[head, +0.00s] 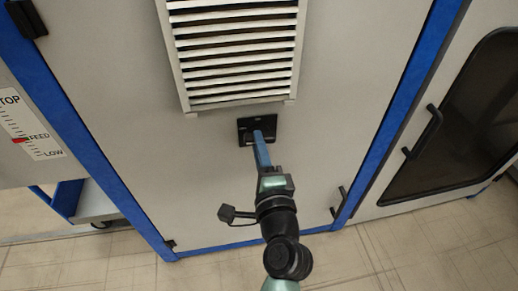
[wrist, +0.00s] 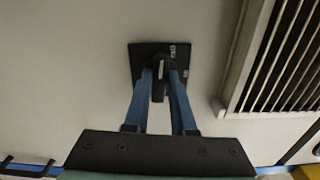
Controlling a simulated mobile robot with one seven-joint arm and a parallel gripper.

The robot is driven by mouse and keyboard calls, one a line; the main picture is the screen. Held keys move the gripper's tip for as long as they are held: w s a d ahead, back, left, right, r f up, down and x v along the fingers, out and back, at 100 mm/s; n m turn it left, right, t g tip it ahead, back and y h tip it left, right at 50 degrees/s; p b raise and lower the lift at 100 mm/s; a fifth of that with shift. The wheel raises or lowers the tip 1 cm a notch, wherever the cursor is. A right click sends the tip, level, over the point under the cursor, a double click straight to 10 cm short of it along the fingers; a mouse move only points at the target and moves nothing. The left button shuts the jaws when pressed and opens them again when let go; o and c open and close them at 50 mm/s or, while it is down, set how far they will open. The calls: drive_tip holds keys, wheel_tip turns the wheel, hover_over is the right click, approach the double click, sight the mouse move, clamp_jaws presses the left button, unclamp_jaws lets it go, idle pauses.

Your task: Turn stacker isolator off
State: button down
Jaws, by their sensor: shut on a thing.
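The stacker isolator (head: 243,126) is a small black plate on the grey cabinet panel, just below the louvred vent. In the wrist view the isolator plate (wrist: 138,52) shows with a dark handle (wrist: 158,86) standing out from it and small light markings at its upper right. My gripper (head: 259,140) reaches up to the plate in the head view. In the wrist view the two blue fingers of my gripper (wrist: 161,72) lie on either side of the handle, shut on it. The fingers partly hide the handle, and I cannot read the markings.
The louvred vent (head: 236,55) is just above the isolator. Blue frame posts (head: 95,150) edge the panel. A door with a dark window (head: 470,110) and black handle stands at the right. A level scale (head: 30,125) is at the left. The floor (head: 90,265) in front looks clear.

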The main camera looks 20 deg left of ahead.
drive_tip(key=shift+n, duration=0.5)
drive_tip(key=c, duration=0.7)
unclamp_jaws()
drive_tip(key=shift+c, duration=0.2)
drive_tip(key=shift+s, duration=0.1)
drive_tip(key=v, duration=1.3)
